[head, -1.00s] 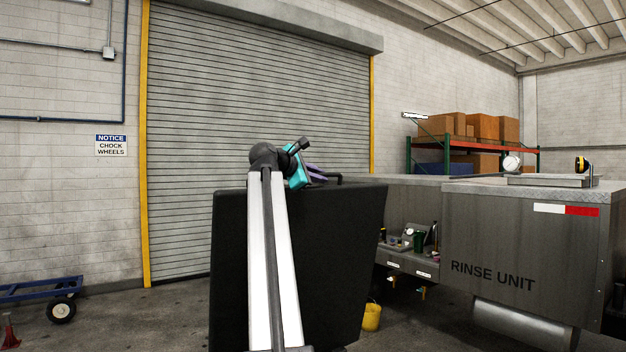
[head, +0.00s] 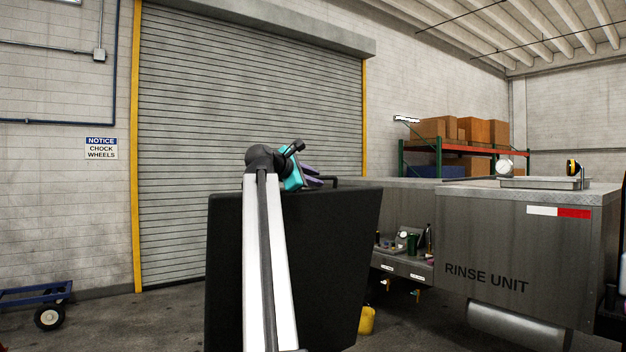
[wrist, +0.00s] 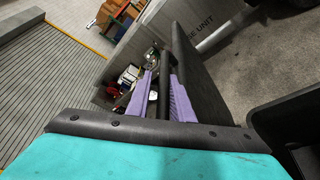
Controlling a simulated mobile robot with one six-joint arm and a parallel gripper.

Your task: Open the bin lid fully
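A large black panel (head: 310,265), which looks like the bin or its lid, stands upright in front of me in the head view. A black handle bar (head: 345,181) runs along its top edge. My gripper (head: 315,181), teal with purple fingers, is at that top edge beside the bar. In the wrist view my gripper (wrist: 161,92) has its fingers apart, one on each side of a black bar (wrist: 164,80). A gap shows between the left finger and the bar. Black bin-like walls (wrist: 285,115) show at the lower right. The fingertip contact is unclear.
A grey rinse unit (head: 530,245) stands to the right, with a shelf of bottles and tools (head: 405,255). A yellow bucket (head: 366,320) is on the floor beside the panel.

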